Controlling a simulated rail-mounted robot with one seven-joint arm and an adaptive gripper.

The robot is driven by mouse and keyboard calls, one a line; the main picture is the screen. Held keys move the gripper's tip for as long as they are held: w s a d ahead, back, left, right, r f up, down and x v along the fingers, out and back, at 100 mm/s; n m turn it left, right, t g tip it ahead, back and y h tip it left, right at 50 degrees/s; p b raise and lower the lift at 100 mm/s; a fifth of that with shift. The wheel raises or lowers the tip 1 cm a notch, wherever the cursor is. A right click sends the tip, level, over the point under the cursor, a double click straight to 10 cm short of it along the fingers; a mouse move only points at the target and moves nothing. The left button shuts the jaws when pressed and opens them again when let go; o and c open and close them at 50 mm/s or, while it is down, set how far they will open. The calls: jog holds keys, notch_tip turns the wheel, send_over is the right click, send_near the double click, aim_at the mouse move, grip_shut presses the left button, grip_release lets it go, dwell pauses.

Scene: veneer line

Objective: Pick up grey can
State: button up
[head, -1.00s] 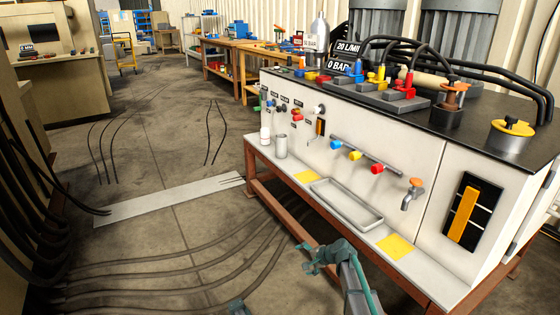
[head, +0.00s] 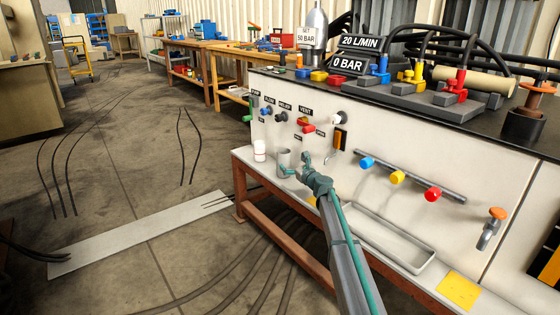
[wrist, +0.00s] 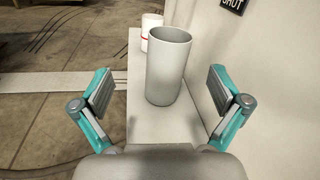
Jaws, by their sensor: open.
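The grey can (head: 284,160) stands upright on the white ledge (head: 345,238) at the front of the test bench, near the ledge's left end. In the wrist view the grey can (wrist: 166,66) is open-topped and stands ahead, between the lines of my two fingers. My gripper (head: 298,166) is open and close to the can; it also shows in the wrist view (wrist: 166,92) with a finger on each side. I see a gap between each finger and the can. In the head view my gripper partly covers the can's right side.
A white can with a red band (head: 260,150) stands just left of the grey can and appears behind it in the wrist view (wrist: 150,26). The bench's front panel (head: 300,150) with knobs rises along the right. A shallow tray (head: 390,236) lies farther right on the ledge.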

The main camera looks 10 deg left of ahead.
aim_at(284, 151)
jog(key=w, duration=0.1)
jog(key=w+a+m+b, duration=0.1)
jog(key=w, duration=0.1)
jog(key=w+a+m, duration=0.1)
jog(key=shift+w+a+r+b, duration=0.1)
jog(key=shift+w+a+b, duration=0.1)
jog(key=shift+w+b, duration=0.15)
jog(key=b+x, duration=0.1)
jog(key=x, duration=0.1)
jog(key=b+x, duration=0.1)
jog(key=x, duration=0.1)
jog(key=shift+w+d, duration=0.15)
jog(key=shift+w, duration=0.2)
jog(key=shift+w+a, duration=0.3)
jog(key=shift+c, duration=0.2)
jog(key=c, duration=1.6)
